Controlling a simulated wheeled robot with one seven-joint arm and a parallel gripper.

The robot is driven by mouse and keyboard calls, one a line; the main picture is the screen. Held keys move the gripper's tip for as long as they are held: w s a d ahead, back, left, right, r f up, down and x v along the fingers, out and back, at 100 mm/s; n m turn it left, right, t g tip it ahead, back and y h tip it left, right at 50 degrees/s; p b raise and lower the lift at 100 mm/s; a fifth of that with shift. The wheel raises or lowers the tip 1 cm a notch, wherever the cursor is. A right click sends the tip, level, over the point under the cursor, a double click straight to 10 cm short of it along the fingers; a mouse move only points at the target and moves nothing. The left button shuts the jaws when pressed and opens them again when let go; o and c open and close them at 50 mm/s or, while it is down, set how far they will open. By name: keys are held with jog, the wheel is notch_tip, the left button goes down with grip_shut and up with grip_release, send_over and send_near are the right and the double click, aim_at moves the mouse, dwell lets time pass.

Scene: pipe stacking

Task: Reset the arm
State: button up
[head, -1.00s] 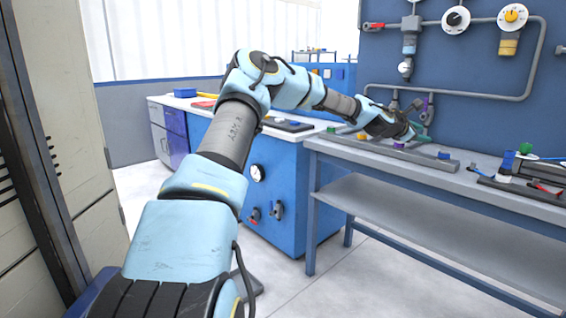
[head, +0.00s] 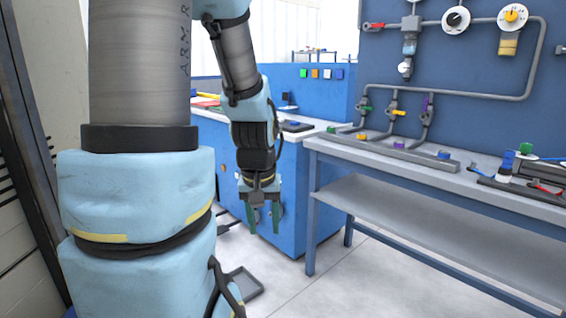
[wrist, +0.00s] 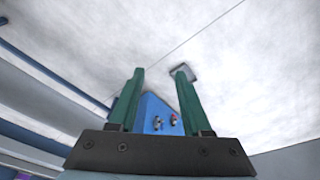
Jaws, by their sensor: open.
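My gripper (head: 264,217) hangs pointing down in front of the blue cabinet (head: 294,190), left of the grey workbench. Its two green fingers are apart with nothing between them. In the wrist view my gripper (wrist: 157,100) also shows open, with bare floor and part of the blue cabinet (wrist: 153,110) beyond the fingers. My arm is folded up close to the head camera and covers much of the left of the head view.
The grey workbench (head: 400,172) holds a dark rail with coloured pieces (head: 392,153) and several loose parts at right. Pipes with coloured valves (head: 445,92) run on the blue wall panel. Tall lockers (head: 45,80) stand close at left.

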jog(key=s+a+r+p, duration=0.1)
jog(key=r+p, duration=0.6)
jog(key=s+a+r+p, duration=0.1)
jog(key=s+r+p, duration=0.1)
jog(key=r+p, duration=0.5)
jog(key=shift+s+a+r+m+g, duration=0.25)
jog(key=shift+s+m+g, duration=0.05)
